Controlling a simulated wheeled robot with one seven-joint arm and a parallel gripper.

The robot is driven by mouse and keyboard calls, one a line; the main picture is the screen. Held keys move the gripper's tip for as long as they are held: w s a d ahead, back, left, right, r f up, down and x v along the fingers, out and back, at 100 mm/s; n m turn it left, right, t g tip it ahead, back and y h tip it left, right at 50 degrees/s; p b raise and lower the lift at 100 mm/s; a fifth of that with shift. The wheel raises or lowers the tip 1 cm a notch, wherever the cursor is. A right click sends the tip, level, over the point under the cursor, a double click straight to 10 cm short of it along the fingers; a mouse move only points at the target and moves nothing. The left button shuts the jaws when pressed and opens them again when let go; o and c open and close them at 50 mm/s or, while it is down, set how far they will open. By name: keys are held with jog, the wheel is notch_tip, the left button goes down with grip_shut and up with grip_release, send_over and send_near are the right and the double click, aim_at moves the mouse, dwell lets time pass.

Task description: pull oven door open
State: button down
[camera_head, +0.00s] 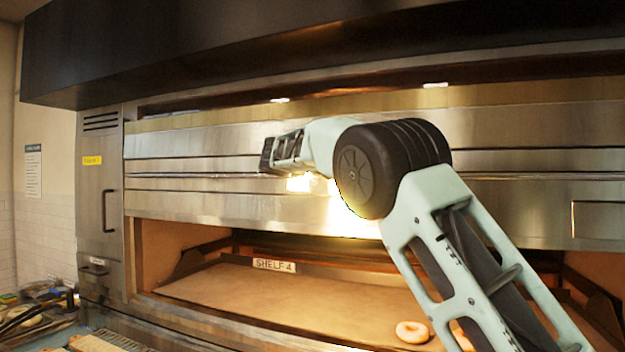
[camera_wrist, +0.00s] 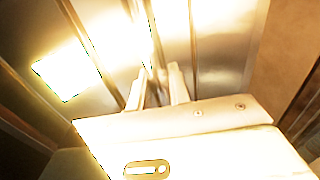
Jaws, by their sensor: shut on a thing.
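The steel oven door (camera_head: 230,207) is a wide, horizontally ribbed panel across the oven front, above a lit opening. My gripper (camera_head: 267,155) is up against the door's upper ribs, left of the middle. In the wrist view my gripper (camera_wrist: 158,88) has its two fingers close together on a narrow bar-like rib, the door's handle (camera_wrist: 151,60). The gripper is shut on that handle. Glare washes out much of the wrist view, and the exact contact is hard to see.
Below the door, a shelf (camera_head: 290,299) labelled SHELF 4 holds a bagel (camera_head: 412,332) near its front. A dark hood (camera_head: 250,50) hangs above. A side panel with a vertical handle (camera_head: 107,211) stands at left. A cluttered counter (camera_head: 60,335) lies at lower left.

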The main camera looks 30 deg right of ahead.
jog(key=shift+f, duration=0.1)
jog(key=c, duration=1.3)
grip_release()
jog(key=shift+c, duration=0.2)
jog(key=b+v, duration=0.8)
jog(key=v, duration=0.9)
jog(key=shift+a, duration=0.2)
jog(key=shift+s, duration=0.1)
